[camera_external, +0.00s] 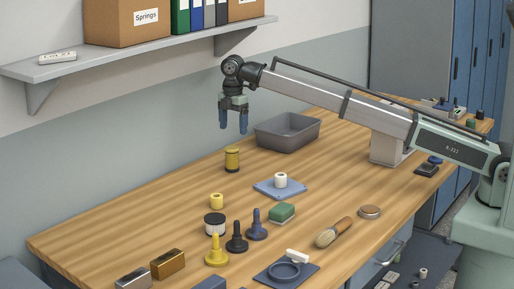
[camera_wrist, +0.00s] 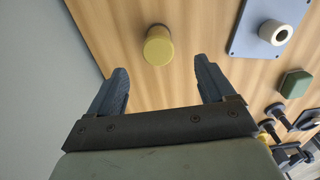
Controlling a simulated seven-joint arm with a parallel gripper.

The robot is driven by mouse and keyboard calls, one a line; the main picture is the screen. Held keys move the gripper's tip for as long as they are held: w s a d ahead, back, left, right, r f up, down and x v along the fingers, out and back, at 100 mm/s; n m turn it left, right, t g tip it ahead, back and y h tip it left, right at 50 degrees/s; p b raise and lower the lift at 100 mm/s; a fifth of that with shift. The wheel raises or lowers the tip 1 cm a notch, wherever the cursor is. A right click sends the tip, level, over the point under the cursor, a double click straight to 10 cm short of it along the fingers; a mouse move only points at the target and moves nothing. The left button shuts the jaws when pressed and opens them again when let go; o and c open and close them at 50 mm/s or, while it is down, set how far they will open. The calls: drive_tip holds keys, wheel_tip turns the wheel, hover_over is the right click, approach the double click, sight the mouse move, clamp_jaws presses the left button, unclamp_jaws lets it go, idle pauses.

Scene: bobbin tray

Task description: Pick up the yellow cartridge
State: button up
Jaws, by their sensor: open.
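A yellow cartridge (camera_external: 232,159) stands upright on the wooden bench, toward the wall side. In the wrist view the yellow cartridge (camera_wrist: 158,46) shows ahead of the fingers and between their lines, apart from both. My gripper (camera_external: 233,129) hangs above the cartridge with its fingers pointing down. It is open and empty; the wrist view shows both blue fingers (camera_wrist: 160,76) spread apart. A smaller yellow spool (camera_external: 217,201) and a yellow peg with a wide base (camera_external: 216,251) stand nearer the front.
A grey bin (camera_external: 287,132) stands to the right behind the cartridge. A blue plate (camera_external: 268,189) holds a white roll (camera_external: 280,180). A green block (camera_external: 282,212), dark pegs (camera_external: 237,238) and a brush (camera_external: 334,232) lie farther forward. A shelf (camera_external: 140,53) overhangs at left.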

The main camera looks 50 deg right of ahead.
sight(234, 147)
wheel_tip(234, 147, down, 8)
drive_tip(key=shift+w+a+f, duration=0.1)
drive_tip(key=shift+a+f, duration=0.05)
drive_tip(key=shift+f, duration=1.25)
drive_tip(key=shift+w+a+f, duration=0.1)
drive_tip(key=shift+a+f, duration=0.05)
drive_tip(key=shift+f, duration=1.2)
drive_tip(key=c, duration=1.2)
